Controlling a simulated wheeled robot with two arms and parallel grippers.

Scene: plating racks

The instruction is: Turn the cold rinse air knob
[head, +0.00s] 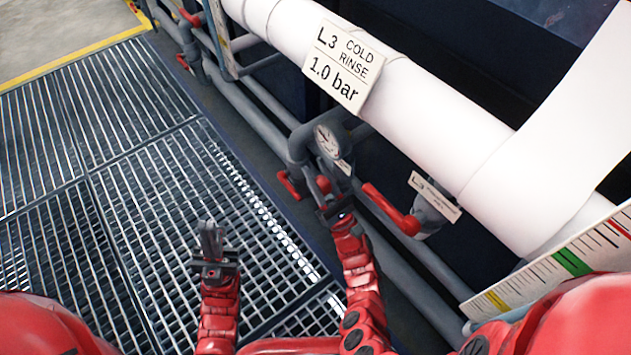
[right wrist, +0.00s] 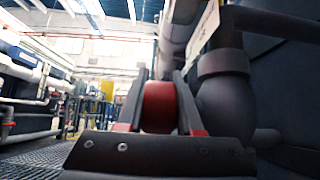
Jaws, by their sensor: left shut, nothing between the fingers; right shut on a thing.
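The cold rinse sign (head: 343,65), reading "L3 COLD RINSE 1.0 bar", hangs on the white pipe. Below it a round dial gauge (head: 328,141) sits on grey pipework. A red knob (head: 323,184) is just below the gauge. My right gripper (head: 331,200) is shut on this knob. In the right wrist view the red knob (right wrist: 160,106) stands between the two fingers, beside a grey pipe fitting. The fingers hide part of the knob in the head view. My left gripper (head: 211,238) is shut and empty above the floor grating, apart from the pipes.
A red lever handle (head: 390,209) lies right of the knob, near a small L3 tag (head: 434,195). A large white pipe (head: 440,120) runs across above. A marked scale strip (head: 570,262) is at the lower right. The metal grating (head: 110,170) on the left is clear.

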